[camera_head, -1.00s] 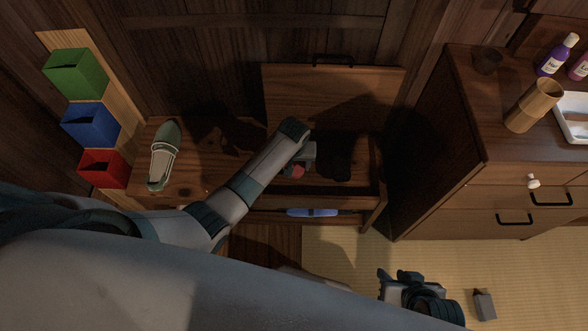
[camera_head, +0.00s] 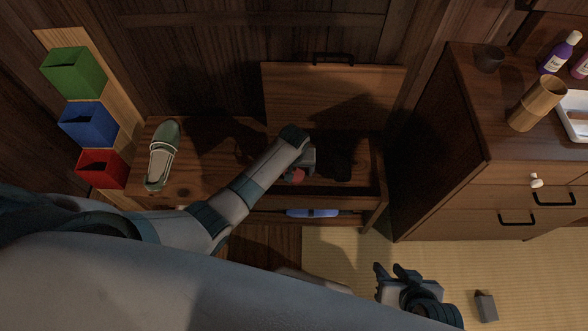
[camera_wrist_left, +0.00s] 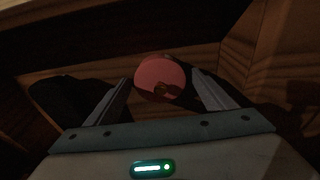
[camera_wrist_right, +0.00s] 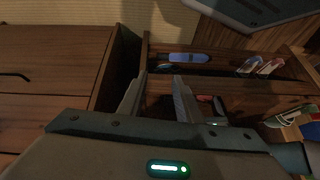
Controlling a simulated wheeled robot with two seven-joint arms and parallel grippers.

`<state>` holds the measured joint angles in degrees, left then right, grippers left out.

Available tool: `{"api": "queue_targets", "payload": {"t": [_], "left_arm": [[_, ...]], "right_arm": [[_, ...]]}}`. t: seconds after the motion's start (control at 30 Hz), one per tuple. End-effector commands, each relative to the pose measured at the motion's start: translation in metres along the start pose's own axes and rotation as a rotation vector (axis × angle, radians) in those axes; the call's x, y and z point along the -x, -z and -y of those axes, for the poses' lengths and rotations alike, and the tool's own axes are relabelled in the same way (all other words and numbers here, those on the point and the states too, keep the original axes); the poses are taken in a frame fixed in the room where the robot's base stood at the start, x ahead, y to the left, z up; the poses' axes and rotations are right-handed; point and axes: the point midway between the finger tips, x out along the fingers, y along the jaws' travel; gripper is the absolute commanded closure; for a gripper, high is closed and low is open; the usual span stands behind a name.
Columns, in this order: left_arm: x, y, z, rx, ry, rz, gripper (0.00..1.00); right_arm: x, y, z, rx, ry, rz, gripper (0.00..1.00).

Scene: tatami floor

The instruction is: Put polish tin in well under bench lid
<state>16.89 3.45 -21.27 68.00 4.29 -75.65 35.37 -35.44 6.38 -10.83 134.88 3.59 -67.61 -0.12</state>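The bench lid (camera_head: 333,92) stands raised against the back wall, with the dark well (camera_head: 362,172) exposed below it. The polish tin (camera_head: 297,174) is a small round red thing in the well area, partly covered by my left arm. In the left wrist view the tin (camera_wrist_left: 160,77) shows its round face between and beyond the fingertips, with a small gap on each side. My left gripper (camera_wrist_left: 160,85) is open, reaching down into the well. My right gripper (camera_head: 393,272) is open and empty, in front of the bench over the tatami; its spread fingers (camera_wrist_right: 160,90) show in the right wrist view.
A pale green shoe (camera_head: 163,155) lies on the bench's left part. Green, blue and red boxes (camera_head: 88,125) stand at far left. A blue item (camera_head: 312,213) lies on the shelf under the seat. A drawer cabinet (camera_head: 470,190) stands right. A small grey block (camera_head: 485,305) is on the floor.

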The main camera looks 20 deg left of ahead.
Motion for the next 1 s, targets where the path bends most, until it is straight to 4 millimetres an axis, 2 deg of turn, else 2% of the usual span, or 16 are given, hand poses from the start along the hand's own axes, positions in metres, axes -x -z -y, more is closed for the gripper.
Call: {"api": "queue_targets", "payload": {"t": [0.2, 0.37, 0.8, 1.0], "left_arm": [[0.003, 0.001, 0.0, 0.0, 0.0, -0.001, 0.23], [0.016, 0.001, 0.0, 0.0, -0.001, -0.001, 0.23], [0.089, 0.001, 0.0, 0.001, -0.001, -0.001, 0.23], [0.114, 0.001, 0.0, 0.001, 0.0, 0.0, 0.23]], "right_arm": [[0.001, 0.0, 0.0, 0.0, -0.001, 0.003, 0.69], [0.005, -0.004, -0.003, 0.001, -0.008, 0.031, 0.69], [0.018, -0.024, -0.028, -0.005, -0.074, 0.191, 0.69], [0.023, -0.031, -0.034, -0.009, -0.091, 0.238, 0.69]]}}
